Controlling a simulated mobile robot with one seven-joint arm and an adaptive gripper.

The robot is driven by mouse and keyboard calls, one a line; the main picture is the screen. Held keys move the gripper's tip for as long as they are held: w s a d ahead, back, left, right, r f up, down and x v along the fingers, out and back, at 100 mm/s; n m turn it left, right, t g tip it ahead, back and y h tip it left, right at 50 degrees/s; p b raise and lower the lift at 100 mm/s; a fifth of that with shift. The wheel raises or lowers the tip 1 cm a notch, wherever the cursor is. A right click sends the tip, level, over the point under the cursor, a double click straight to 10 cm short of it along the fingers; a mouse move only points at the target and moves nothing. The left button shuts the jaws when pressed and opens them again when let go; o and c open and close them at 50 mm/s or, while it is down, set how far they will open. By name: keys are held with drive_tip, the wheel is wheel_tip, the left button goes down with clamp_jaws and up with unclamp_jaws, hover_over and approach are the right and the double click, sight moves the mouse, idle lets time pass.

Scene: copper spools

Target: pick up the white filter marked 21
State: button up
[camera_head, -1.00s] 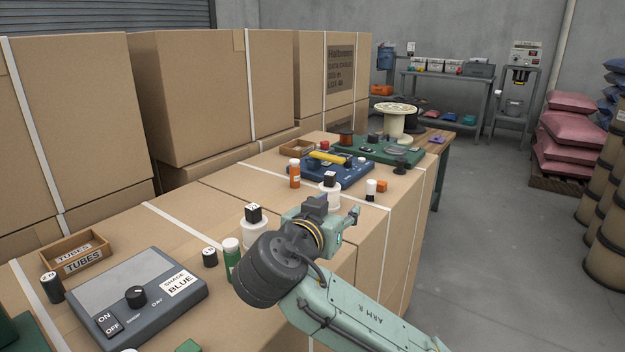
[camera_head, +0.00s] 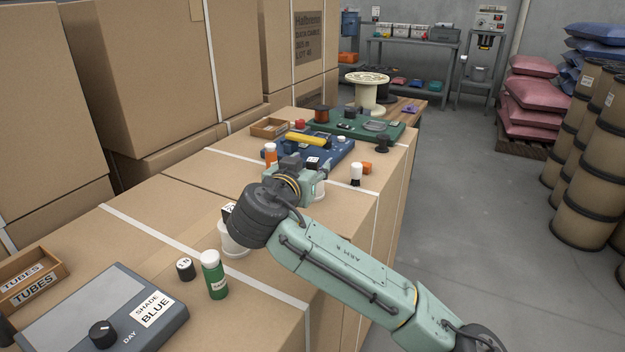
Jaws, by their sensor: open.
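No number 21 can be read on any white piece. I see nothing held.
A green bottle (camera_head: 214,275), a dark round piece (camera_head: 185,269) and a grey control box (camera_head: 150,335) are nearer. An orange bottle (camera_head: 271,154), a blue board (camera_head: 335,150) and a white-topped black piece (camera_head: 356,174) are beyond. Bare cardboard (camera_head: 160,205) lies left of my arm.

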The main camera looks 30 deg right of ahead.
sight(311, 163)
drive_tip(key=shift+r+p+x, duration=0.2)
drive_tip(key=shift+p+x, duration=0.1)
drive_tip(key=shift+x, duration=1.65)
drive_tip(key=shift+w, duration=0.1)
drive_tip(key=shift+c, duration=0.5)
clamp_jaws()
